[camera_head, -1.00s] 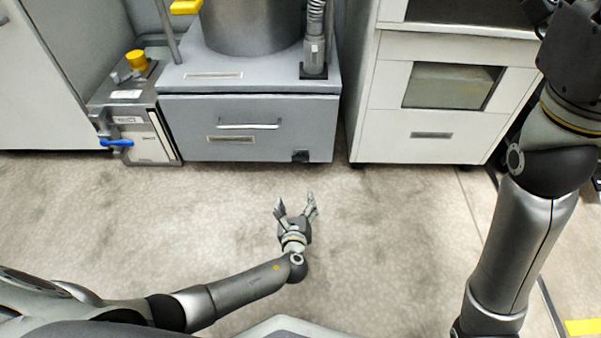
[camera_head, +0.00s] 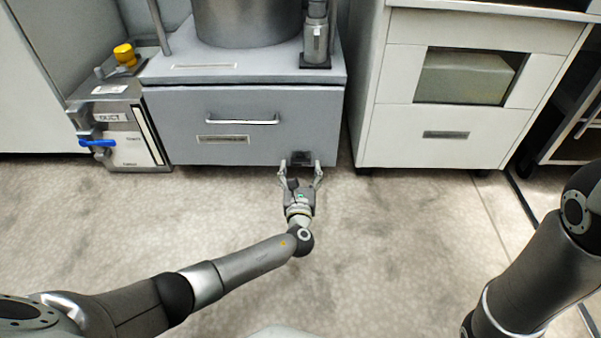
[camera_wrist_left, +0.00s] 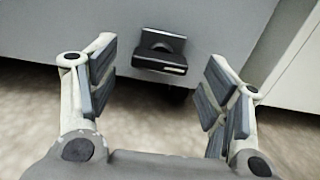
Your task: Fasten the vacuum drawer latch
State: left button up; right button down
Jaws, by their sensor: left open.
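The vacuum drawer (camera_head: 200,122) is a grey front with a bar handle (camera_head: 238,121) and a label, and it looks closed. A small dark latch (camera_head: 302,158) sits at its lower right corner. In the left wrist view the latch (camera_wrist_left: 160,53) is a dark block with a rounded part, ahead of and between the fingers. My left gripper (camera_head: 301,172) is open, its fingertips on either side of the latch in the head view. In the wrist view the latch lies beyond the fingers, and no finger touches it. My right gripper is out of view.
A grey box marked DUCT (camera_head: 118,130) with a blue lever (camera_head: 97,143) and a yellow knob (camera_head: 125,54) stands left of the drawer. A white cabinet (camera_head: 440,150) stands to the right, across a narrow gap. The floor (camera_head: 400,240) in front is clear.

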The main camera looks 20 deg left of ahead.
aim_at(301, 161)
pick_arm(q)
jog(key=shift+b+x, duration=0.45)
jog(key=shift+x, duration=0.7)
jog(key=shift+c, duration=0.3)
jog(key=c, duration=1)
